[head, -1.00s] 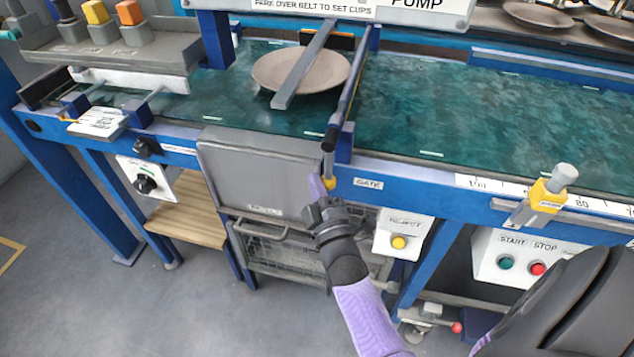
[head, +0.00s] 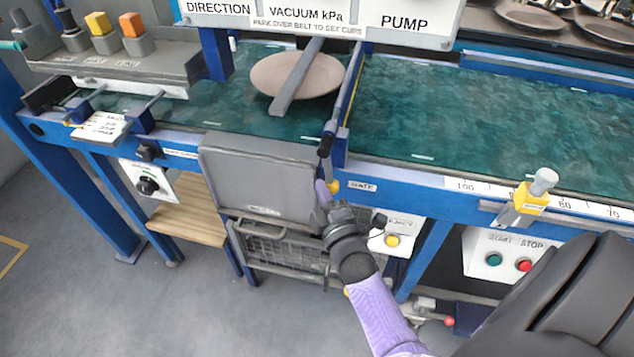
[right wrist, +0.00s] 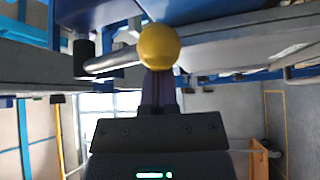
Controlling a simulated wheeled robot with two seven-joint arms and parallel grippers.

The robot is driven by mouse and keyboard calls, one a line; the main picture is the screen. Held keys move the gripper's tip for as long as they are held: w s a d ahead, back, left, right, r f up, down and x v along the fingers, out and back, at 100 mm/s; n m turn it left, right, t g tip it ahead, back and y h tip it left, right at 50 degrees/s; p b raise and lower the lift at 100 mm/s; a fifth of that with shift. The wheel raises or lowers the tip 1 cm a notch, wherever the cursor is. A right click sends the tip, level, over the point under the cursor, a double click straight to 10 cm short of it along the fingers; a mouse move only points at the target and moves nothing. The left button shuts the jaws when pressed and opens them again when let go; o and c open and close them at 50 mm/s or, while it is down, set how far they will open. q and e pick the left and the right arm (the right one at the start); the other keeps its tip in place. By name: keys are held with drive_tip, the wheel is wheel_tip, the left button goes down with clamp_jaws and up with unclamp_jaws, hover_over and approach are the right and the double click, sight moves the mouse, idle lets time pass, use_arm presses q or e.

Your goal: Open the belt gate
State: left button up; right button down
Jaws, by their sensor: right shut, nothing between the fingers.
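The belt gate (head: 350,95) is a blue bar with a yellow edge lying across the green belt. A dark cylindrical part (head: 325,145) is at its near end, and a yellow ball knob (head: 333,186) sits below it beside the GATE label (head: 362,187). My right gripper (head: 321,190) is shut and empty, its purple fingers just left of the knob in the head view. In the right wrist view the yellow knob (right wrist: 158,46) overlaps the tips of the shut fingers (right wrist: 158,82); I cannot tell whether they touch. My left gripper is not in view.
A brown plate (head: 310,82) lies on the belt (head: 450,110) under a grey bar. A grey panel (head: 258,178) is left of my right gripper, above a wire basket (head: 285,255). The reject button (head: 392,241) and start/stop box (head: 505,258) are to the right.

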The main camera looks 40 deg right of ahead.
sight(333, 182)
drive_tip(key=s+d+n+g+p, duration=0.1)
drive_tip(key=p, duration=0.1)
drive_tip(key=s+d+r+n+g+p, duration=0.1)
drive_tip(key=p, duration=0.1)
drive_tip(key=shift+r+n+y+p, duration=0.25)
drive_tip(key=shift+n+y+p, duration=0.05)
drive_tip(key=shift+n+p, duration=0.1)
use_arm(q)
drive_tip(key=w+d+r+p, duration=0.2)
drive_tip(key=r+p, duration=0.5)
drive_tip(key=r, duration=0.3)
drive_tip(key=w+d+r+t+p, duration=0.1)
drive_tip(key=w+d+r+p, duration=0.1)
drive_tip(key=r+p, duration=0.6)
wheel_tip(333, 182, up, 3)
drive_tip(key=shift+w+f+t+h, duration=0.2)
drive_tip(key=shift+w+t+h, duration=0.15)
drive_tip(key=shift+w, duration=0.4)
use_arm(e)
drive_tip(key=s+d+r+n+g+h, duration=0.2)
drive_tip(key=s+d+r+n+g, duration=0.1)
drive_tip(key=r+n+g, duration=0.3)
drive_tip(key=shift+s+d+n+g, duration=0.25)
drive_tip(key=shift+s+n+g, duration=0.4)
drive_tip(key=shift+n, duration=0.25)
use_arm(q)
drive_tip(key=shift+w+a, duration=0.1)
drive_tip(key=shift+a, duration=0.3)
